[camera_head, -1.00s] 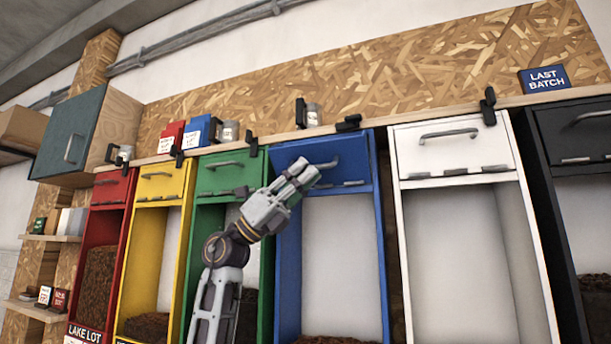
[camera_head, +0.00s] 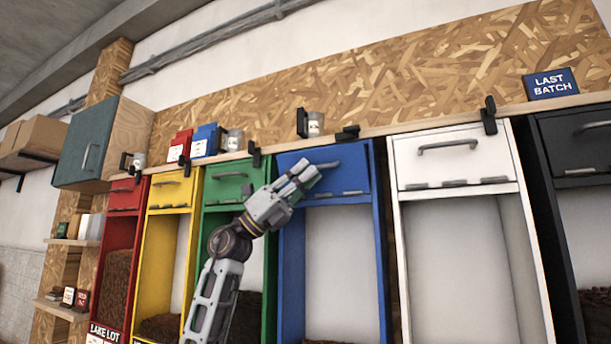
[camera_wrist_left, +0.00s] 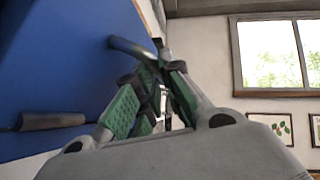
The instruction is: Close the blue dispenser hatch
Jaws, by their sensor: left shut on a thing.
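The blue dispenser hatch (camera_head: 345,182) is the panel at the top of the blue dispenser, with a bar handle (camera_head: 328,165) and hinge pieces along its lower edge. It looks close to its frame, but I cannot tell whether it is fully flush. My left gripper (camera_head: 308,172) is shut on the handle, covering much of it. In the left wrist view, the blue hatch (camera_wrist_left: 60,60) fills the upper left, and the green-padded fingers of my left gripper (camera_wrist_left: 155,68) close around the grey handle (camera_wrist_left: 128,46). My right gripper is not in view.
Green (camera_head: 232,178), yellow (camera_head: 170,190) and red (camera_head: 124,195) hatches are to the left, a white hatch (camera_head: 455,158) to the right. A wooden ledge (camera_head: 375,131) above carries black clips and a small can (camera_head: 315,124). My left arm crosses the green dispenser.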

